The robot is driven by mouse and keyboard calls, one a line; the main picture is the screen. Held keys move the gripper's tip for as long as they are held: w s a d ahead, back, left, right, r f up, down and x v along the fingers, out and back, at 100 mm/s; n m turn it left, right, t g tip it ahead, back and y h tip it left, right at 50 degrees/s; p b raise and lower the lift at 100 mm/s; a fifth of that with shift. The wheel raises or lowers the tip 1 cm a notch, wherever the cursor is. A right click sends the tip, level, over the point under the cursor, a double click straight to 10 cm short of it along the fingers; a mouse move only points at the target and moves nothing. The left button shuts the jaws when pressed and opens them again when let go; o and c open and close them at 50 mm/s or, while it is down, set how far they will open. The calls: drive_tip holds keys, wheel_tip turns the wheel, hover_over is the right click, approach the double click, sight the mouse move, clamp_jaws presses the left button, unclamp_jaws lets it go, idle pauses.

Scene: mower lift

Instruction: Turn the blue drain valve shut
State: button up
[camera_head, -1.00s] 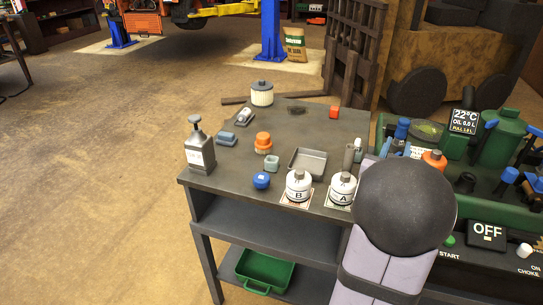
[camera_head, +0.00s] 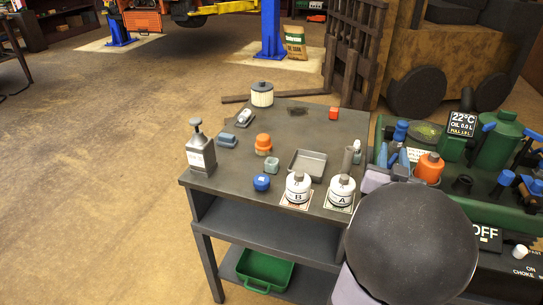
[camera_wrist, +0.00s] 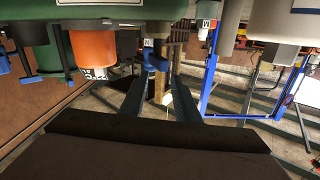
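A small blue part (camera_wrist: 154,60), which looks like the drain valve, shows straight ahead of my gripper in the wrist view, beside the orange filter (camera_wrist: 93,50). A blue-topped part (camera_head: 401,130) in the head view at the left end of the green machine may be the same one. My gripper (camera_wrist: 160,78) has its two dark fingers apart, with the blue part at or just beyond the tips. I cannot tell whether they touch it. In the head view, my gripper's bluish fingers show left of the orange filter (camera_head: 429,167), and my arm hides part of the machine's front.
The green machine (camera_head: 497,140) carries other blue handles and dark caps close by. A dark workbench (camera_head: 225,180) at left holds bottles A (camera_head: 341,190) and B (camera_head: 298,188), a grey tray (camera_head: 307,164) and a blue cap (camera_head: 261,182). Open floor lies left.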

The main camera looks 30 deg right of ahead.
drive_tip(key=w+r+m+p, duration=0.4)
drive_tip(key=w+r+p, duration=0.1)
drive_tip(key=r, duration=0.2)
drive_tip(key=w+a+f+y+b, duration=0.2)
drive_tip(key=w+a+f+y, duration=0.1)
drive_tip(key=a, duration=0.5)
drive_tip(key=w+a+f+y+b, duration=0.3)
drive_tip(key=w+a, duration=0.1)
drive_tip(key=a, duration=0.5)
drive_tip(key=w+a+f+y+b, duration=0.3)
drive_tip(key=a+f, duration=0.1)
drive_tip(key=a, duration=0.4)
drive_tip(key=shift+w+a+n+g, duration=0.15)
drive_tip(key=shift+a+n+g, duration=0.15)
drive_tip(key=shift+a, duration=0.05)
drive_tip(key=shift+f, duration=0.1)
